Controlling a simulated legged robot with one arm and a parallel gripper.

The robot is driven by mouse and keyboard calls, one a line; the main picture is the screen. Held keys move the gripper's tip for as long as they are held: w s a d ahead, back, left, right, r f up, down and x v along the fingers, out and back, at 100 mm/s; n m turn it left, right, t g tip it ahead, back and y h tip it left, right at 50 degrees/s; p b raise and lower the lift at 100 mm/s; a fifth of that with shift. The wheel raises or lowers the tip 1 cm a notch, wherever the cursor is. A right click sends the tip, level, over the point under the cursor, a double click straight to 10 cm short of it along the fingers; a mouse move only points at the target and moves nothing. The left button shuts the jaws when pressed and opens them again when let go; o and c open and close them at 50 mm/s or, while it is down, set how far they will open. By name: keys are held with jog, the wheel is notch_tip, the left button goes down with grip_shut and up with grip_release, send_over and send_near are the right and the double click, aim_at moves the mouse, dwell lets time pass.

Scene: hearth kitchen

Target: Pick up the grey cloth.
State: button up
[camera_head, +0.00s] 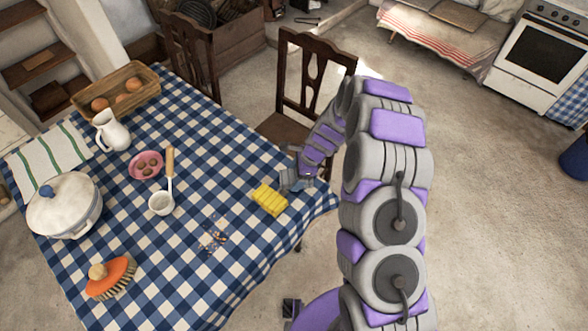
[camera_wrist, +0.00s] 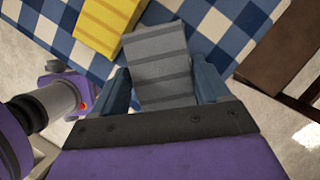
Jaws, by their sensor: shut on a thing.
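The grey cloth (camera_wrist: 158,65) is a folded block with darker stripes, seen in the wrist view between my gripper's two blue-grey fingers. My gripper (camera_wrist: 163,84) is shut on it near the table edge. In the head view my gripper (camera_head: 291,182) is at the right edge of the table, just right of a yellow cloth, and the grey cloth is mostly hidden there. I cannot tell whether the grey cloth still touches the tabletop.
The yellow cloth (camera_head: 269,199) lies close beside my gripper. Crumbs (camera_head: 215,236), a ladle (camera_head: 162,203), a brush (camera_head: 110,277) and a lidded pot (camera_head: 64,206) are on the checked tablecloth (camera_head: 180,275). A wooden chair (camera_head: 312,82) stands behind the gripper.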

jog(key=s+d+r+p, duration=0.1)
jog(key=s+d+p, duration=0.1)
jog(key=s, duration=1)
jog(key=shift+s+d+r, duration=0.15)
jog(key=shift+s+d, duration=0.1)
jog(key=shift+d, duration=0.6)
jog(key=o, duration=0.6)
jog(key=shift+c, duration=0.2)
jog(key=c, duration=0.4)
jog(key=shift+o, duration=0.2)
jog(key=shift+a, duration=0.1)
